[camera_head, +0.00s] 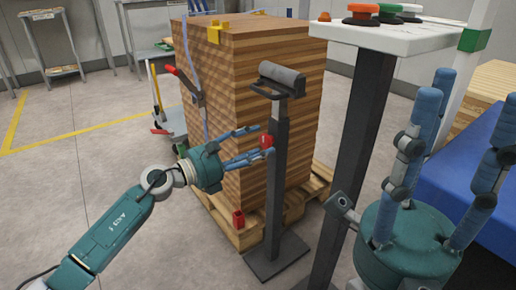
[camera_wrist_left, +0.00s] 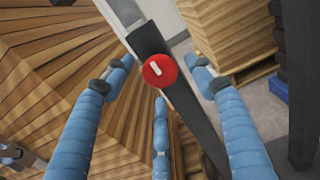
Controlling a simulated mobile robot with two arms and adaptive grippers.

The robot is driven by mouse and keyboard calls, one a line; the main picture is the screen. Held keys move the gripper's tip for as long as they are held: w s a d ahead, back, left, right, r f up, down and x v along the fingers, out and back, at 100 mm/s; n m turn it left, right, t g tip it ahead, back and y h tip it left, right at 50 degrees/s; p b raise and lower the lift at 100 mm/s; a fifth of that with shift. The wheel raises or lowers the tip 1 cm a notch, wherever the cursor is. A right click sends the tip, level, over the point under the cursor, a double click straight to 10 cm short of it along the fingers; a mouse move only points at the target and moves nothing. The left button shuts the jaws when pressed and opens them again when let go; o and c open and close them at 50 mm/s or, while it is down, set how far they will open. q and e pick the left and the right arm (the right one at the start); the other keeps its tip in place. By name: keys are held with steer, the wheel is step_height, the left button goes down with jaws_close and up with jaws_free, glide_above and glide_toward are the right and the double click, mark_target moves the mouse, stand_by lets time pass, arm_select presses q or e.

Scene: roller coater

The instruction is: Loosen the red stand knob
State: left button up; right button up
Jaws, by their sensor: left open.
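The red stand knob (camera_head: 266,141) sits on the side of a dark upright post (camera_head: 276,185) topped by a grey roller. In the left wrist view the knob (camera_wrist_left: 160,71) is a round red disc with a white mark, on the dark post (camera_wrist_left: 192,115). My left gripper (camera_head: 253,143) is open, its blue fingers at the knob. In the left wrist view the fingers (camera_wrist_left: 165,80) spread around the knob, with gaps at both sides; contact cannot be told. My right gripper (camera_head: 455,110) stands at the right with its fingers pointing up, spread and empty.
A large stack of wooden boards (camera_head: 215,90) on a pallet (camera_head: 235,232) stands right behind the post. A white table (camera_head: 385,38) with coloured buttons is at the right, its dark leg near the post. A blue surface (camera_head: 450,165) lies at the right.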

arm_select(q)
steer(key=shift+w+d, duration=0.3)
steer(key=shift+d, duration=0.1)
steer(key=shift+c, duration=0.2)
steer(key=c, duration=1.1)
